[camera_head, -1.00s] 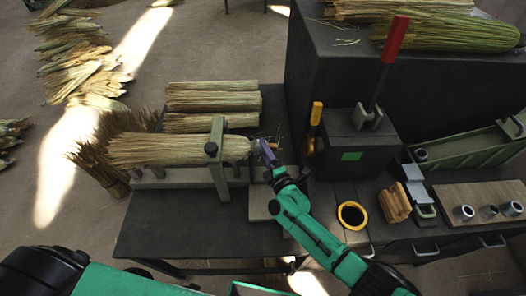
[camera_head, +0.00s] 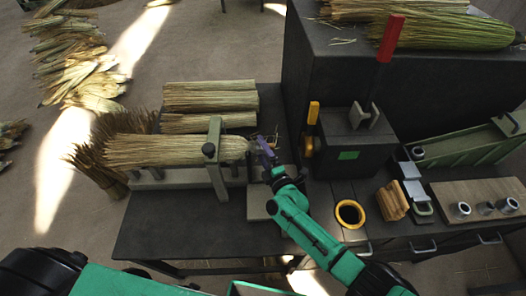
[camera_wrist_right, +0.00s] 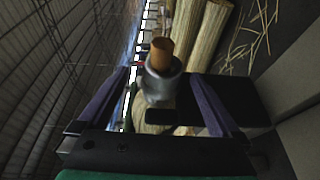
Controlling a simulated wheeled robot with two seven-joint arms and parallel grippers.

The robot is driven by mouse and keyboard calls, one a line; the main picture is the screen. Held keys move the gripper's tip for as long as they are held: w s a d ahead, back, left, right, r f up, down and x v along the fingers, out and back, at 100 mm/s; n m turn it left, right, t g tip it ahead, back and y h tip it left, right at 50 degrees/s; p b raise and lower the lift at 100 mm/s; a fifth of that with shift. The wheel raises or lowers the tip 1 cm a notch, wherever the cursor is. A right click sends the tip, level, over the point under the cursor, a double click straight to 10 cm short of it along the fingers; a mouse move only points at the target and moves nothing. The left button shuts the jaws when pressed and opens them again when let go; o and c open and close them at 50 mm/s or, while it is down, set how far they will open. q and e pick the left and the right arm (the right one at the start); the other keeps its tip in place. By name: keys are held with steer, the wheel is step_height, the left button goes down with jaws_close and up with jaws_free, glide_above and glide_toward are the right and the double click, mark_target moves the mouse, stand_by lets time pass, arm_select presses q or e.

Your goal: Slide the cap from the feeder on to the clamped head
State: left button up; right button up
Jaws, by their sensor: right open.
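The clamped head (camera_head: 150,150) is a bundle of straw lying level under the grey clamp post (camera_head: 214,158), its butt pointing right. In the right wrist view a grey ring-shaped cap (camera_wrist_right: 158,84) appears to sit around a brown wooden stub (camera_wrist_right: 161,50) at the butt. My right gripper (camera_head: 262,148) has purple fingers. In the wrist view (camera_wrist_right: 157,85) they stand apart on either side of the cap, with gaps visible. The green feeder (camera_head: 462,150) slopes at the right, with one grey cap (camera_head: 417,152) near its lower end. My left gripper is not visible.
Several grey rings, one here (camera_head: 463,209), stand on a wooden board (camera_head: 450,190) at the right. A yellow ring (camera_head: 350,213) and a wooden block (camera_head: 393,203) lie on the bench. A dark box with a red-handled lever (camera_head: 391,38) stands behind. Straw bundles (camera_head: 210,97) lie behind the clamp.

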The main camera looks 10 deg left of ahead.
steer(key=p+v, duration=0.2)
steer(key=v, duration=0.3)
glide_toward(263, 152)
steer(key=v, duration=0.4)
steer(key=shift+s+r, duration=0.1)
steer(key=shift+d, duration=0.1)
